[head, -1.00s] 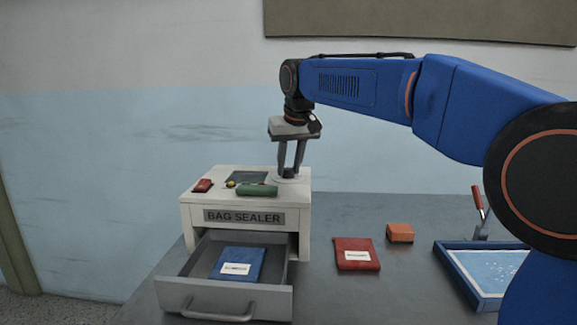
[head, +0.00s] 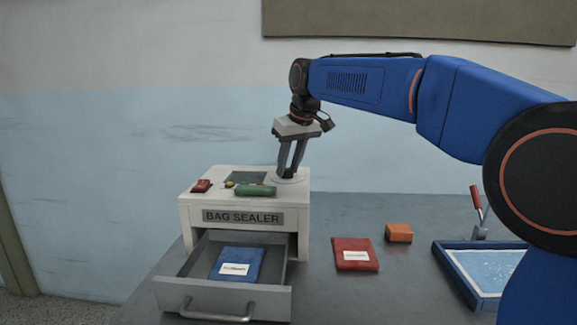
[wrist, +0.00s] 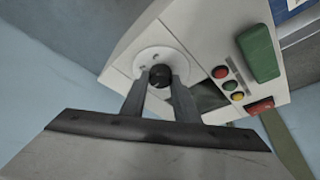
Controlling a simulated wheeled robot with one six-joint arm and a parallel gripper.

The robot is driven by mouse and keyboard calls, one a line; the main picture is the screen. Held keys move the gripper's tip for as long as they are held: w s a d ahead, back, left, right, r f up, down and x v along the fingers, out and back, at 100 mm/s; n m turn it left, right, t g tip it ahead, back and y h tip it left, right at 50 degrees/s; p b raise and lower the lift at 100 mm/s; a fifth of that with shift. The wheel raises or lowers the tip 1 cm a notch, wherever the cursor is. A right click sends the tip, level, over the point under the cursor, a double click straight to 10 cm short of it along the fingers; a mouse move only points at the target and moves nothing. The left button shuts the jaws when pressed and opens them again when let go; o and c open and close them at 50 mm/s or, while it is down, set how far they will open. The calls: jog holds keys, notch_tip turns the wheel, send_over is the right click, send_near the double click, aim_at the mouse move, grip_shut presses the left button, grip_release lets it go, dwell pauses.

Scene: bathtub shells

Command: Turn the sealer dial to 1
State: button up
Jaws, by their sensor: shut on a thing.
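The bag sealer (head: 191,214) is a white box on the grey table, with its name plate on the front. Its dial is a black knob (wrist: 160,76) on a round white plate (wrist: 166,62) with small dark marks, on the sealer's top. My gripper (head: 287,177) points down at the back right of the top. In the wrist view my gripper (wrist: 160,80) has its two fingers shut on the knob, one on each side. The marks are too small to read, so I cannot tell the setting.
A green bar (head: 256,190), a red block (head: 201,186) and small buttons (wrist: 230,86) are on the sealer's top. The drawer (head: 222,294) is open with a blue packet (head: 237,263). A red packet (head: 355,253), an orange block (head: 398,233) and a blue tray (head: 462,277) stand right.

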jog(key=o, duration=1.1)
jog(key=shift+c, duration=0.2)
jog(key=v, duration=1.7)
jog(key=shift+r, duration=0.2)
jog(key=shift+s+d, duration=0.1)
